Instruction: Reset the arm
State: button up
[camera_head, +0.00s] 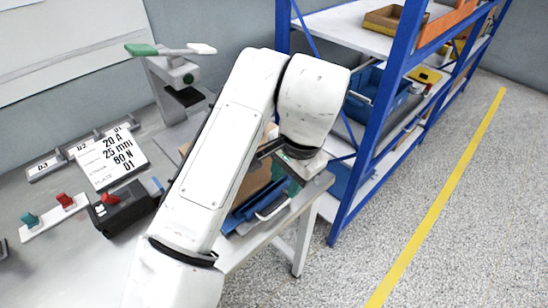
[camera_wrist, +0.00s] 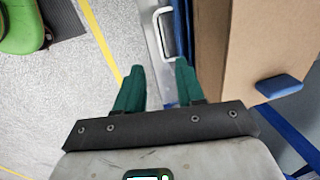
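My white arm reaches across the front of the bench in the head view and bends down at its far end. My gripper (camera_head: 294,186) hangs near the bench's right edge, beside a blue tray (camera_head: 240,216) with a metal handle. In the wrist view my gripper (camera_wrist: 160,82) shows two green fingers standing apart with nothing between them. A cardboard box (camera_wrist: 262,45) is to the right of the fingers, and the metal handle (camera_wrist: 157,38) lies beyond the gap. The fingers' exact height over the tray cannot be told.
A black breaker box (camera_head: 125,208) with a red switch, a white sign card (camera_head: 108,158) and a lever press (camera_head: 175,75) stand on the bench (camera_head: 60,265). A blue shelf rack (camera_head: 388,90) stands close behind my gripper. Floor (camera_head: 480,190) at right is clear, crossed by a yellow line.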

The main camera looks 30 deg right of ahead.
jog(key=s+d+f+n+t+h+p, duration=0.1)
jog(key=d+f+n+h, duration=0.15)
jog(key=d, duration=0.65)
jog(key=s+d+f+n+t+h+p, duration=0.1)
jog(key=s+d+n+t+h, duration=0.2)
jog(key=d, duration=0.7)
jog(key=s+a+f+n+g+y, duration=0.1)
jog(key=s+a+f+n, duration=0.2)
jog(key=s+f, duration=0.3)
jog(key=s+a+f+n+g+y, duration=0.2)
jog(key=s+a+f, duration=0.2)
jog(key=s+f, duration=0.2)
jog(key=s+a+f+n+g+y+p, duration=0.1)
jog(key=s+a+f+n+g, duration=0.1)
jog(key=s+f, duration=0.3)
jog(key=s+a+n, duration=0.1)
jog(key=s, duration=0.1)
jog(key=shift+s+a+f+n+y, duration=0.25)
jog(key=shift+s+f+n+y, duration=0.1)
jog(key=shift+f, duration=0.05)
